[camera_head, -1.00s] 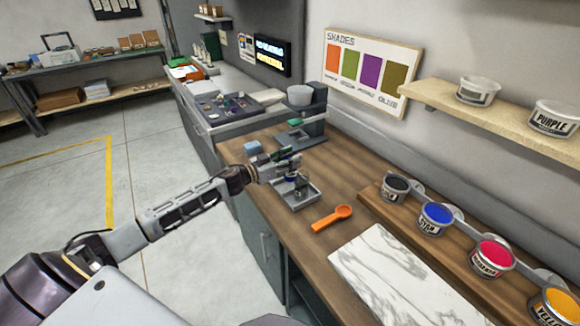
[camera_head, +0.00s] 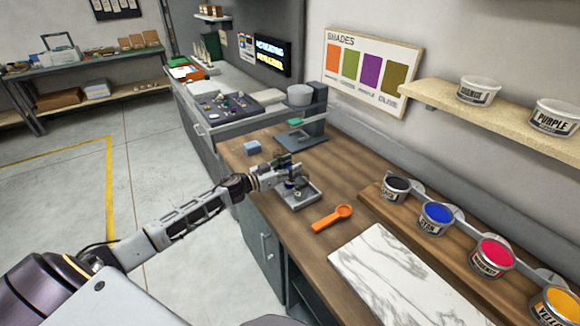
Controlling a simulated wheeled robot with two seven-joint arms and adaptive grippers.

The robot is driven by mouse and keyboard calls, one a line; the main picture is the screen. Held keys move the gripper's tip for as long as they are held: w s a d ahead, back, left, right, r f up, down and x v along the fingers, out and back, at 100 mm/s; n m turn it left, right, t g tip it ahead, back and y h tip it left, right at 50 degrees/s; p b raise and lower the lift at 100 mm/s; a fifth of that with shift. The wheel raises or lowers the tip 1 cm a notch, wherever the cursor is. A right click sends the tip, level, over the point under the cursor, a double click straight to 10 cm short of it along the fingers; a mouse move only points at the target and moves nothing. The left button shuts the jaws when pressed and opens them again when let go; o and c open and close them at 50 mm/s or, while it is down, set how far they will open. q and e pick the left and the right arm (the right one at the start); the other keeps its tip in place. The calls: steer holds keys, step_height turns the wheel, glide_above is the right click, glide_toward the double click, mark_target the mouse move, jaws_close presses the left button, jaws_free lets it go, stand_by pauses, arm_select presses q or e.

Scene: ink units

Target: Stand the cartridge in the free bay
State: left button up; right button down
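My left gripper (camera_head: 288,165) comes in from the left and is low over the small grey tray (camera_head: 313,197) on the wooden bench. A small dark upright piece, perhaps the cartridge (camera_head: 297,194), shows just below the fingers, at or in the tray. The fingers and the piece overlap in this view, so I cannot tell whether the fingers are closed on it or whether it touches the tray floor. The gripper hides much of the tray's far left part, and its bays cannot be made out. My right gripper is not in view.
A blue block (camera_head: 253,147) and a grey stand (camera_head: 313,127) are behind the gripper. A white marble slab (camera_head: 395,275) and a wooden rack (camera_head: 460,240) of ink tubs fill the front right.

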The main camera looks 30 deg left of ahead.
arm_select(q)
steer(key=shift+r, duration=0.15)
steer(key=shift+v, duration=1.05)
steer(key=v, duration=1)
steer(key=shift+b, duration=0.35)
steer(key=shift+a, duration=0.1)
stand_by(0.9)
